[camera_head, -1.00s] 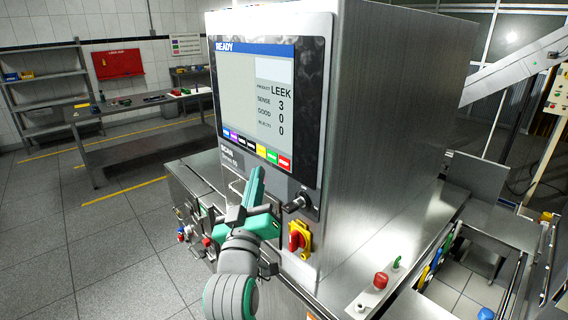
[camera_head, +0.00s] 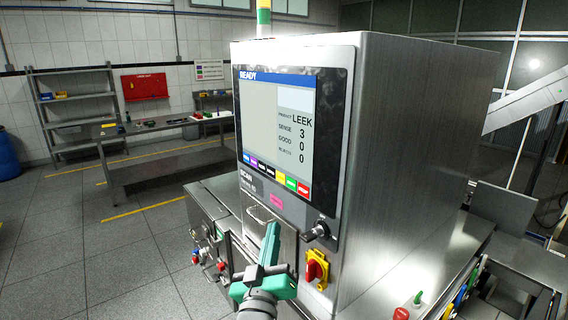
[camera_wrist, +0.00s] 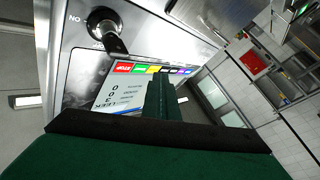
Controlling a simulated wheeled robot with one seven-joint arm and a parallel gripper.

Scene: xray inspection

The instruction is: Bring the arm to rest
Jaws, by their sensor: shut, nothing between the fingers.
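My gripper (camera_head: 270,240) is green and shows low in the middle of the head view, in front of the steel inspection machine (camera_head: 420,150). Its fingers point up and are shut with nothing between them. In the wrist view the shut fingers (camera_wrist: 163,95) overlap the machine's screen (camera_wrist: 120,93). I cannot tell the exact gap between the fingertips and the machine's front. The screen (camera_head: 280,120) reads READY in the head view.
A black key switch (camera_head: 320,230) and a red-and-yellow rotary switch (camera_head: 317,268) sit right of my gripper. A red button (camera_head: 401,313) is at the lower right. A workbench (camera_head: 160,135) and shelving (camera_head: 75,105) stand behind at left, with open floor before them.

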